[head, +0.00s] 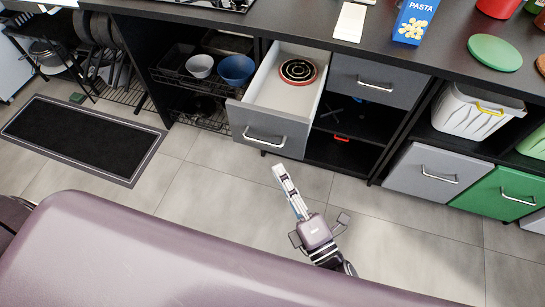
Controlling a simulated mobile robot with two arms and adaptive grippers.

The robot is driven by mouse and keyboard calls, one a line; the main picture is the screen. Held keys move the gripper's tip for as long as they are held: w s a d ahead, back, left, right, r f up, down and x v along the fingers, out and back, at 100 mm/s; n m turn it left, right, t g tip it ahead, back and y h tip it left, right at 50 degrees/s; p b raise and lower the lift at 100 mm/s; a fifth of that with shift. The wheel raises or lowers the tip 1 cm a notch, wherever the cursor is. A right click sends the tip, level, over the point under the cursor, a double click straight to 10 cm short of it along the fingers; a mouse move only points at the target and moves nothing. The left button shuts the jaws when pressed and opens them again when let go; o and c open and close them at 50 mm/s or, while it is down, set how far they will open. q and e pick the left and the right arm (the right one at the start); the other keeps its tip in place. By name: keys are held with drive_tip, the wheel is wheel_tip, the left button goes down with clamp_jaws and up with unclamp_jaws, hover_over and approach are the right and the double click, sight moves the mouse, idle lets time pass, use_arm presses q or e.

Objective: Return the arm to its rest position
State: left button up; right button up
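My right gripper (281,173) is over the tiled floor, in front of the open drawer and apart from its front. It is seen from above as a narrow pale piece pointing up and left. I see nothing held in it, but the angle hides whether its fingers are apart. My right wrist shows just below it. My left gripper is out of view.
A grey drawer (265,133) stands pulled out, holding a round red and black item (298,71). Closed drawers (431,174) are to the right. A dark mat (80,137) lies at left. The countertop (290,22) holds a pasta box (415,18).

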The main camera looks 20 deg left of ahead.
drive_tip(key=shift+v, duration=0.9)
